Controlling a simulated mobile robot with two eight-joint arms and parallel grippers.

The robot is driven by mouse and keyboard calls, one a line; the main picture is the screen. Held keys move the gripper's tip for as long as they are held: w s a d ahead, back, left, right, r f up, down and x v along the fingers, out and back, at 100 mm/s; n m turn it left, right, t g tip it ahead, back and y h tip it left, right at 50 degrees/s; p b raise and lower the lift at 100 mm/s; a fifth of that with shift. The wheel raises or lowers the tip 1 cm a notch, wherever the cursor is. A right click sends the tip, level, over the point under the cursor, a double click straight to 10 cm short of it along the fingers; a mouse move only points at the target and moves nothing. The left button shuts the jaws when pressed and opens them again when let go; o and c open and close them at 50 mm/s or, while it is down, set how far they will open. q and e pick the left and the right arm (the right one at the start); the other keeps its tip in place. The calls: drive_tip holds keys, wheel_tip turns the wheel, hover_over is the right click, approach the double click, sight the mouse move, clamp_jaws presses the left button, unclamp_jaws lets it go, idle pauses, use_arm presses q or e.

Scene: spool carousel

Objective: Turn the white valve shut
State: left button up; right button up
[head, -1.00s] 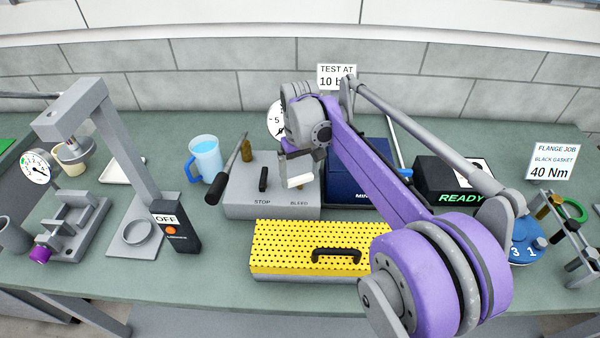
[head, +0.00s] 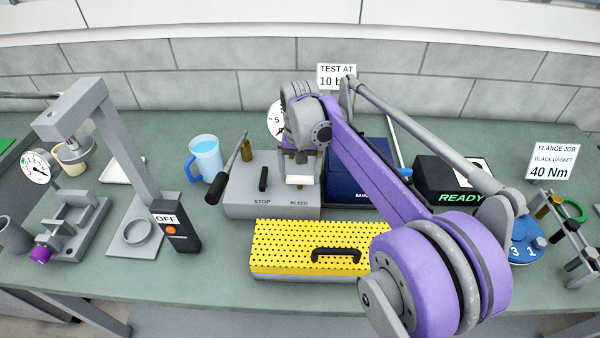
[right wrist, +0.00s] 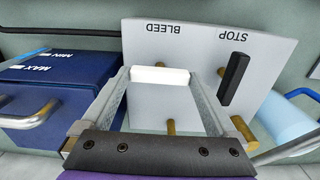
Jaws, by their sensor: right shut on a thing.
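The white valve handle (head: 299,180) is a short bar on the grey block (head: 240,208), above the word BLEED. It lies crosswise, left to right, in the head view. My right gripper (head: 300,176) reaches down to it from above. In the right wrist view the white handle (right wrist: 160,75) sits between the two fingertips, which are shut on its ends. The black STOP handle (head: 263,179) stands beside it on the same block, pointing away from the front edge. My arm hides part of the block's back and the gauge. My left gripper is not in view.
A long lever with a black grip (head: 214,190) sticks out at the block's left, near a blue jug (head: 205,160). A yellow perforated box (head: 285,240) lies in front. A dark blue tank (head: 350,182) stands close on the right.

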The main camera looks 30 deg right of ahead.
sight(300, 177)
drive_tip(key=o, duration=1)
drive_tip(key=shift+r, duration=0.1)
wheel_tip(300, 177, up, 11)
drive_tip(key=shift+p, duration=0.35)
drive_tip(key=shift+f, duration=0.2)
